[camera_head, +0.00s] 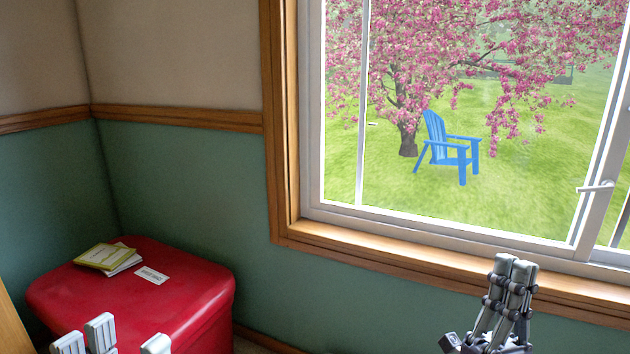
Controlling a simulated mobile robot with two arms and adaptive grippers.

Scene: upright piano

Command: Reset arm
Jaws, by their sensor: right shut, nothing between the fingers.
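My right gripper (514,264) stands upright at the bottom right, in front of the wooden window sill in the picture. Its two grey fingers with dark joints are together, with nothing between them. Several pale grey tips (100,333) show at the bottom left, in front of the red box; they look like the finger ends of my left gripper. The rest of it is cut off by the lower edge, so its opening is not clear.
A red lidded box (190,290) stands in the corner at the left. Thin books (104,256) and a white label or card (151,275) are on its lid. A wood-framed window (283,150) fills the right. Green wall (190,180) lies between.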

